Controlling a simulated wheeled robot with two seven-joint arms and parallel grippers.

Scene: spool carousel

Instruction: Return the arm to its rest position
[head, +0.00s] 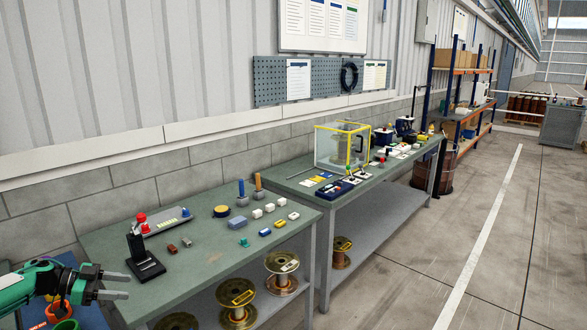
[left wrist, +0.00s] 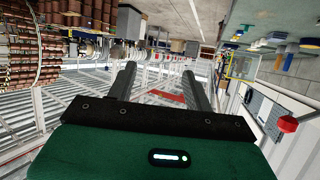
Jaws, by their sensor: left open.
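My left gripper (head: 116,284) is at the lower left of the head view, on a green arm that comes in from the left. Its two grey fingers are apart with nothing between them. It is near the left end of the green-topped bench (head: 205,262), close to a black stand (head: 146,262). In the left wrist view the fingers (left wrist: 162,88) are also spread and empty, with the far room behind them. My right gripper does not show in either view.
Orange and green cups (head: 58,312) stand below the arm. A clear yellow-edged box (head: 341,147) stands on the second bench. The floor at right (head: 500,230) is open.

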